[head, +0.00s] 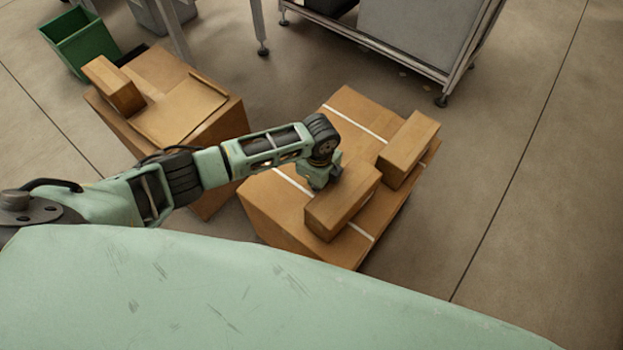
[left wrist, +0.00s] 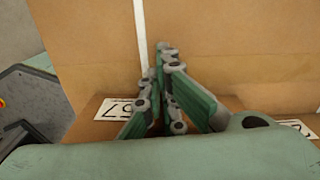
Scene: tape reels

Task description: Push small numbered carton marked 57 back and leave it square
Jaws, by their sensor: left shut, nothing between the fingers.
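A small brown carton (head: 342,203) lies on top of a large brown box (head: 270,205), on its near side. In the left wrist view a white label reading 57, turned over in the picture, shows on a brown carton (left wrist: 85,128) beside my fingers. This seems to be the near carton; no number is legible in the head view. My left gripper (head: 322,180) is shut and empty, pointing down at the carton's left end. Its fingers also show in the left wrist view (left wrist: 167,52). Whether they touch the carton cannot be told. My right gripper is out of view.
A second small carton (head: 408,150) lies on the box's right side, close to the first. White lines (head: 358,125) cross the box top. Another large box (head: 222,118) with a small carton (head: 113,86) stands left. A metal-framed rack (head: 425,72) stands behind; floor at right is clear.

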